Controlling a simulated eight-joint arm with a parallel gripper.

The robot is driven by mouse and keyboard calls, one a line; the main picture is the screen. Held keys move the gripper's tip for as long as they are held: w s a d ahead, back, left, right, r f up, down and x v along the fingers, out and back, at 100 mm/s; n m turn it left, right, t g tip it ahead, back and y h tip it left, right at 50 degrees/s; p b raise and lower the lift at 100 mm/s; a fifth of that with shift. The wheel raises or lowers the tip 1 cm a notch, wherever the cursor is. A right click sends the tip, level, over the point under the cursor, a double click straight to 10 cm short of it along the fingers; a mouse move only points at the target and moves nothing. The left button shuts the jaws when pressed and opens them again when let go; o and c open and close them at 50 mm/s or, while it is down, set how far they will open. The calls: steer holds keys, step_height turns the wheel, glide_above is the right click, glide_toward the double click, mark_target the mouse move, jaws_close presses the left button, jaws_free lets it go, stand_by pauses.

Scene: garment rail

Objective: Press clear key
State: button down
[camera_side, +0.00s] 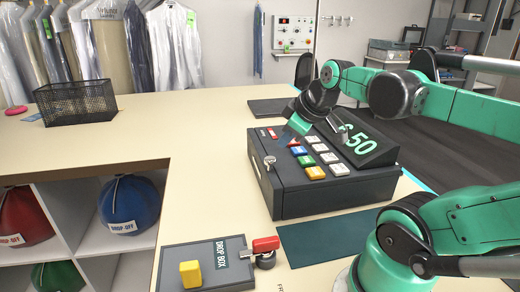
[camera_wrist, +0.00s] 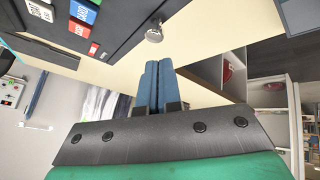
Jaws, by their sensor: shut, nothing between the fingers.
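The dark till (camera_side: 320,196) stands on the counter with rows of coloured keys on its sloped top. A red key (camera_side: 294,143), a blue key (camera_side: 298,151), a green key and a yellow key (camera_side: 315,173) show beside several white ones. I cannot read which is the clear key. My gripper (camera_side: 288,138) is shut and empty, with its fingertips close to the red key in the side view; contact cannot be told. In the wrist view the blue fingers (camera_wrist: 158,72) are together, with the till's keys, including a blue one (camera_wrist: 83,12), at upper left.
A drop box panel (camera_side: 206,268) with a yellow block lies in front. The counter to the left is mostly clear.

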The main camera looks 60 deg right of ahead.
step_height(320, 180, up, 3)
steer(key=h, duration=0.2)
glide_above(313, 168)
steer(key=s+a, duration=0.1)
steer(key=shift+s+n+g, duration=0.2)
steer(key=shift+n+g, duration=0.2)
steer(key=shift+f, duration=0.15)
steer(key=shift+f, duration=4.3)
steer(key=shift+f, duration=0.1)
steer(key=shift+f, duration=0.3)
steer(key=shift+f, duration=0.4)
steer(key=shift+r, duration=0.8)
